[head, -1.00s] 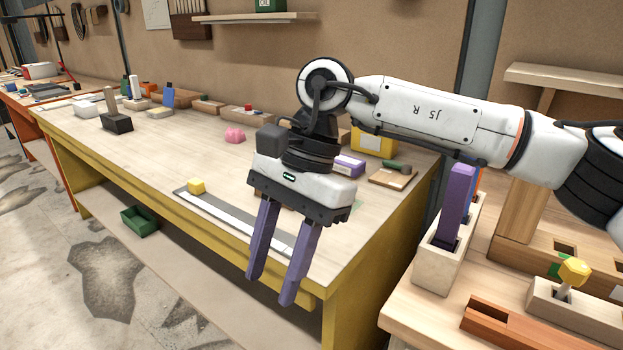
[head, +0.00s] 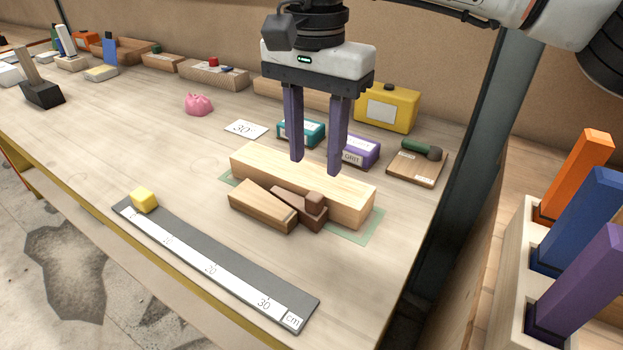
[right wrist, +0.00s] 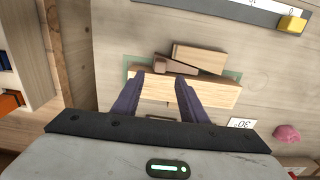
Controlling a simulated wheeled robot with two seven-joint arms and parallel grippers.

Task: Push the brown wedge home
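The brown wedge (head: 312,217), with a small raised block on its top, lies between a long pale wooden beam (head: 255,167) and a shorter wooden block (head: 262,205). Its blunt end sticks out past the right end of the shorter block. The wedge also shows in the right wrist view (right wrist: 190,56), beyond the beam (right wrist: 215,93). My right gripper (head: 315,166) points down above the beam, with its two purple fingers apart and nothing visible between them. It is behind the wedge in the head view and apart from it. My left gripper is not in view.
The beam stands on a green mat (head: 362,236). A ruler strip (head: 210,262) with a yellow cube (head: 145,200) lies in front. Purple (head: 360,152), teal (head: 300,132) and yellow boxes (head: 400,105) stand behind.

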